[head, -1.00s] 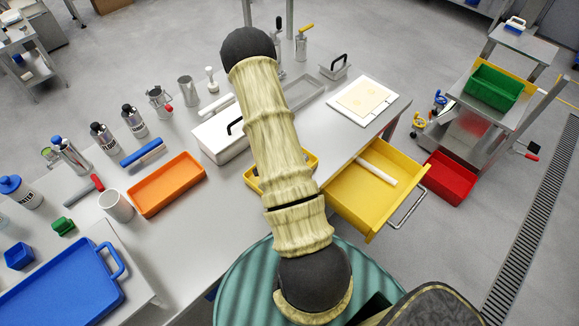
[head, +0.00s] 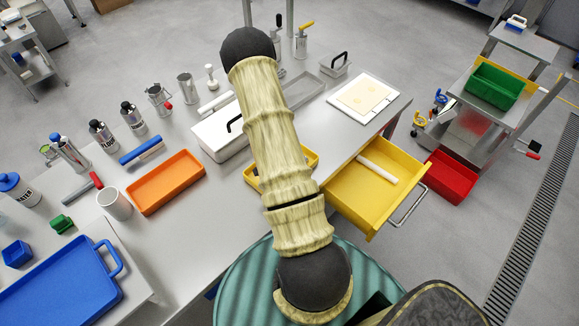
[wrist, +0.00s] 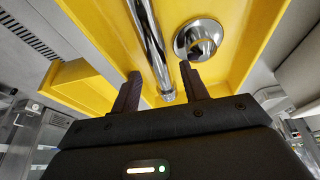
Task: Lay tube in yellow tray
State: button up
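A shiny chrome tube (wrist: 150,45) lies lengthwise over the yellow floor of what looks like the yellow tray (wrist: 240,75) in the wrist view. My gripper (wrist: 160,75) is open, with one dark finger on each side of the tube's near end and a visible gap to each. I cannot tell if the tube touches the floor. In the head view the yellow tray (head: 311,158) is on the table, mostly hidden behind my arm. My gripper and the chrome tube are hidden there too.
A round chrome piece (wrist: 198,38) sits beside the tube. An open yellow drawer (head: 350,200) with a pale tube (head: 378,171) juts from the table at right. A white box (head: 220,135) and orange tray (head: 166,182) stand left of my arm.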

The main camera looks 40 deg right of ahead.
jog(key=shift+r+p, duration=0.4)
jog(key=shift+r, duration=0.05)
jog(key=v, duration=1.2)
jog(key=shift+r+p, duration=0.15)
jog(key=shift+p, duration=0.3)
jog(key=s+a+r+n+t+y, duration=0.1)
jog(key=s+a+r+n+y, duration=0.1)
jog(key=a+r+n, duration=0.6)
jog(key=s+a+r+n+t+y, duration=0.1)
jog(key=s+a+r+n, duration=0.3)
jog(key=a+r+n, duration=0.5)
jog(key=a+r+y, duration=0.1)
jog(key=a, duration=0.3)
jog(key=shift+s, duration=0.4)
